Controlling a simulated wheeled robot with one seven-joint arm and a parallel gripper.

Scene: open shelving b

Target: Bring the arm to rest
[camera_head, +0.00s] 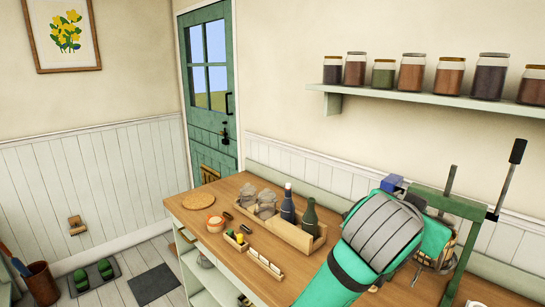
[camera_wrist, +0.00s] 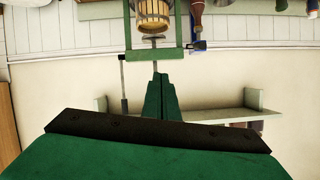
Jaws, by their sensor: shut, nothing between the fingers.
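My arm (camera_head: 385,235), teal and grey, reaches up over the right part of the wooden counter in the head view. In the wrist view my gripper (camera_wrist: 160,92) shows as green fingers closed together, with nothing between them. The fingers point toward a green-framed press (camera_wrist: 185,54) with a slatted wooden basket (camera_wrist: 153,16). I cannot tell how far the fingertips are from it. In the head view the press (camera_head: 465,215) stands just right of my arm, partly hidden by it. My fingertips cannot be made out in that view.
A wall shelf (camera_head: 430,98) with several jars runs above the counter (camera_head: 290,262). A wooden crate (camera_head: 299,238) with two dark bottles stands left of my arm. A dark-tipped lever (camera_head: 510,178) rises at the press. Floor by the green door (camera_head: 210,95) is mostly clear.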

